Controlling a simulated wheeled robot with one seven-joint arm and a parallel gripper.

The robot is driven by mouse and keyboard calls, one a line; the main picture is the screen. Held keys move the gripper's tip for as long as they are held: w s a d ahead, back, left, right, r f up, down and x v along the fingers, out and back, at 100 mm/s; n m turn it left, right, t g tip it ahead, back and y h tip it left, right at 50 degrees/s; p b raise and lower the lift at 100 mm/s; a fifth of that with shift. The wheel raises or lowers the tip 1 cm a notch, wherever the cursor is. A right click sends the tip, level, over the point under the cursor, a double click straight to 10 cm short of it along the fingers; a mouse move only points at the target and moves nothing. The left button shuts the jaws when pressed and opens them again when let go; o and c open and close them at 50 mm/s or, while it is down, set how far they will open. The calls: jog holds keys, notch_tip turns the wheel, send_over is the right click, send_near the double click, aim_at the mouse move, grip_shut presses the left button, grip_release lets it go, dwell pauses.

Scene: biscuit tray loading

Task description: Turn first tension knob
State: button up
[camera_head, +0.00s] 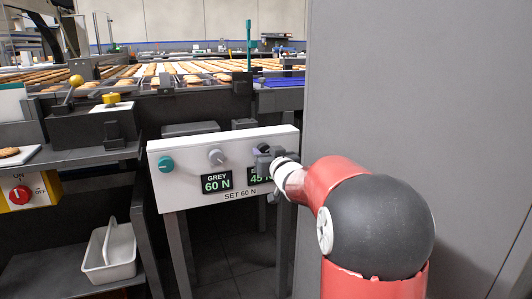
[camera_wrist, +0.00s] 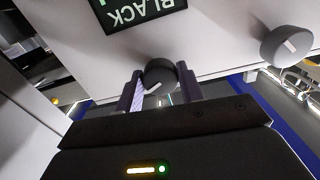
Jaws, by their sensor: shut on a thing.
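A white control panel (camera_head: 180,190) carries a teal knob (camera_head: 165,163), a grey knob (camera_head: 216,156) and a black knob (camera_wrist: 160,74). The grey knob's display (camera_head: 216,182) reads "GREY 60 N". The display beside it (camera_head: 258,177) shows "45", partly hidden by my gripper; its label reads "BLACK", upside down, in the wrist view (camera_wrist: 140,10). Below is printed "SET 60 N". My gripper (camera_wrist: 160,86) is shut on the black knob, one finger on each side. The knob's white pointer line shows in the wrist view.
A grey wall panel (camera_head: 400,80) stands close on the right of my arm. Behind the control panel is a conveyor with rows of biscuits (camera_head: 150,72). A red on/off switch (camera_head: 20,195) on a yellow box and a white tote (camera_head: 110,268) are at the left.

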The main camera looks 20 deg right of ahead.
jog(key=m+p, duration=0.2)
jog(key=shift+r+m, duration=0.15)
jog(key=shift+m, duration=0.25)
jog(key=m+p, duration=0.2)
jog(key=m, duration=0.1)
jog(key=shift+m+p, duration=0.3)
jog(key=shift+m, duration=0.1)
jog(key=m+p, duration=0.2)
jog(key=m, duration=0.1)
jog(key=shift+m, duration=0.3)
jog(key=shift+m+p, duration=0.95)
jog(key=shift+m, duration=0.95)
jog(key=o, duration=1)
